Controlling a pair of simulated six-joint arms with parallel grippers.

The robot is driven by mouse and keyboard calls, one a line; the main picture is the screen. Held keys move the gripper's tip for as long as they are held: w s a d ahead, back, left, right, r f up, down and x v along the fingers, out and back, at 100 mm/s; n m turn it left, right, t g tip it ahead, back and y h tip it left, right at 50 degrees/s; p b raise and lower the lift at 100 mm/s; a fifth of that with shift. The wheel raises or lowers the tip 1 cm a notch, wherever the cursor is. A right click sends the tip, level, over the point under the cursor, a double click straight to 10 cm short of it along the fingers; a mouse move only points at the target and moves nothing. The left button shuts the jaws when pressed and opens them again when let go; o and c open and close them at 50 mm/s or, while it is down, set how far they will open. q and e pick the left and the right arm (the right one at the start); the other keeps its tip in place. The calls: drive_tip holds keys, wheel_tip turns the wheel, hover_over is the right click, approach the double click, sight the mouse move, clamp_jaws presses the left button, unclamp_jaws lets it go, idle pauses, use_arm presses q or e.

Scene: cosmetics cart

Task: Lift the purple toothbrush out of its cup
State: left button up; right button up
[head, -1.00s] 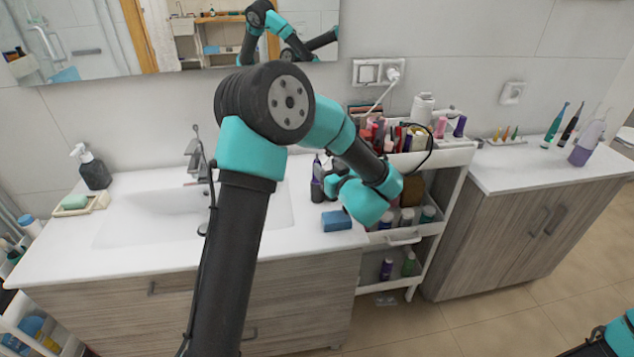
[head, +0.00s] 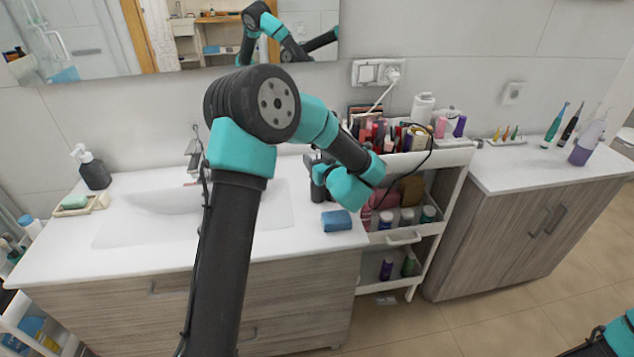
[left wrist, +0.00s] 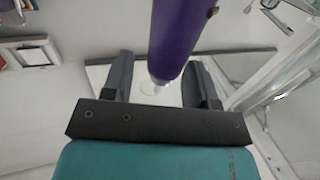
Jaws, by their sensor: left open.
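The purple toothbrush (left wrist: 180,38) shows large in the left wrist view. It comes in from the top edge, and its lower visible end reaches the space between the fingertips. My left gripper (left wrist: 160,80) is open, with one dark finger on each side of that end. I see a gap to the left finger; the right finger is closer, and I cannot tell if it touches. In the head view my left gripper (head: 320,178) is over the right end of the sink counter, and my own arm hides the toothbrush there. I cannot make out the cup in either view. My right gripper is outside both views.
A blue sponge (head: 336,221) lies on the counter (head: 270,228) just below my left gripper. A white cart (head: 404,238) crowded with bottles stands to the right, close to my wrist. A soap dispenser (head: 93,170) stands at the far left. The counter's front middle is clear.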

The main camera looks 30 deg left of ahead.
use_arm(q)
drive_tip(key=shift+c, duration=0.2)
clamp_jaws()
idle(0.5)
